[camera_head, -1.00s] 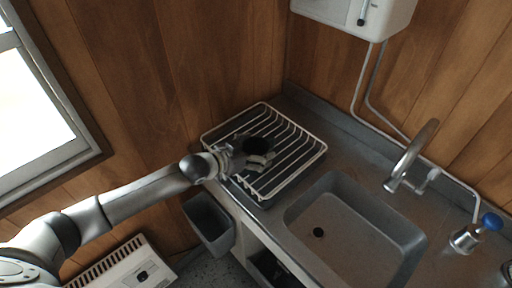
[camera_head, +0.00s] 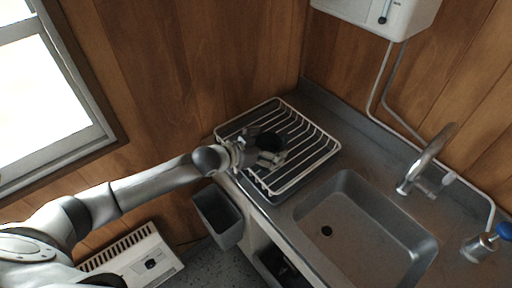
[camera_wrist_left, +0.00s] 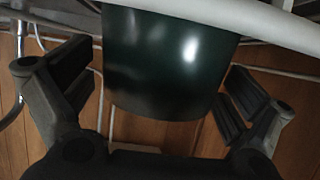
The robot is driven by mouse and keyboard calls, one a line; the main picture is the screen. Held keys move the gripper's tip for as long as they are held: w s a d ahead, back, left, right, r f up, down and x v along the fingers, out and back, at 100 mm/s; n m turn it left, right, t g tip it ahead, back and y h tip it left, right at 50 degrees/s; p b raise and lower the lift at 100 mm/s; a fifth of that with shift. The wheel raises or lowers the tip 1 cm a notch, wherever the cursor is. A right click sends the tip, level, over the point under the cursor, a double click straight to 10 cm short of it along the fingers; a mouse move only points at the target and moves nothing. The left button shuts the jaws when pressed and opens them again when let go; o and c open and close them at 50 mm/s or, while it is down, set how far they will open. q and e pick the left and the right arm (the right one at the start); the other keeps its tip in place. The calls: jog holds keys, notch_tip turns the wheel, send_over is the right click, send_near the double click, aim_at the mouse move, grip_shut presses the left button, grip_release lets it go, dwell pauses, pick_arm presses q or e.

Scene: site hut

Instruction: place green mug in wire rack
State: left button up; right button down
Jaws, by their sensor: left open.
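The dark green mug (camera_head: 270,143) is within the white wire rack (camera_head: 322,158), on the counter left of the sink. It looks almost black in the head view. My left gripper (camera_head: 264,146) is open at the mug, with its fingers around it. In the left wrist view the mug (camera_wrist_left: 170,65) stands between the two spread fingers, with a visible gap at the right finger. A white rack bar crosses in front of its upper part. Whether the mug's base rests on the rack wires is hidden. My right gripper is out of view.
The grey sink (camera_head: 365,222) lies right of the rack, with a faucet (camera_head: 424,163) behind it. A grey bin (camera_head: 218,216) hangs at the counter's left edge, below my forearm. A blue-topped bottle (camera_head: 482,246) stands at the right. Wood walls close off the back.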

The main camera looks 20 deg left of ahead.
pick_arm(q)
jog(key=b+v, duration=0.2)
jog(key=v, duration=0.9)
jog(key=shift+s+a, duration=0.25)
jog(key=shift+s, duration=0.05)
dwell(1.3)
dwell(1.9)
